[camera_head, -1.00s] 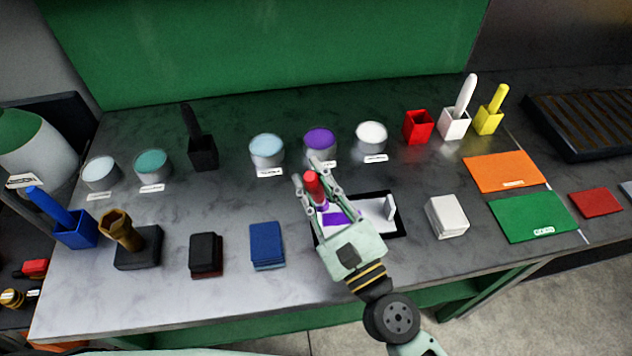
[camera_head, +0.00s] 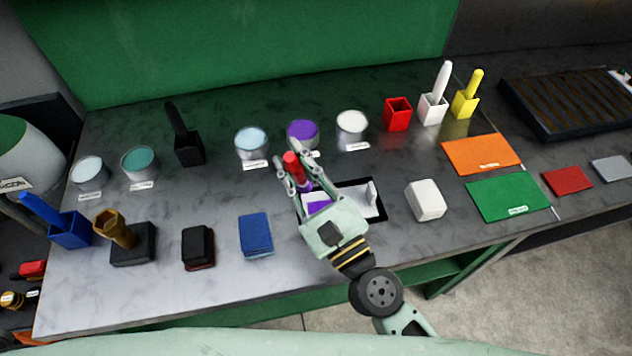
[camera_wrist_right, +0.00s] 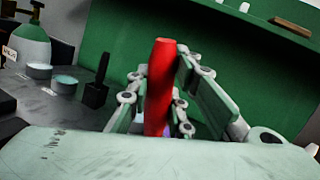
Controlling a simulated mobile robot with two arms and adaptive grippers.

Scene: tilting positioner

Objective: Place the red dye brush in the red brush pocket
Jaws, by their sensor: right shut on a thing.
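The red dye brush (camera_head: 292,168) is held upright, slightly tilted, between the fingers of my right gripper (camera_head: 299,172). It also shows in the right wrist view (camera_wrist_right: 160,85), with the fingers on both sides of it. Purple shows at its lower end, which is mostly hidden by the gripper. The brush is over the black-edged tray (camera_head: 375,212), which has a white inside and a purple patch. The red brush pocket (camera_head: 398,116) stands empty at the back, right of the white tub, away from the gripper. My left gripper is not in view.
Beside the red pocket stand a white pocket (camera_head: 432,110) and a yellow pocket (camera_head: 464,106), each with a brush. Purple (camera_head: 303,133) and white (camera_head: 352,125) tubs stand behind my gripper. A white block (camera_head: 425,200) sits right of the tray.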

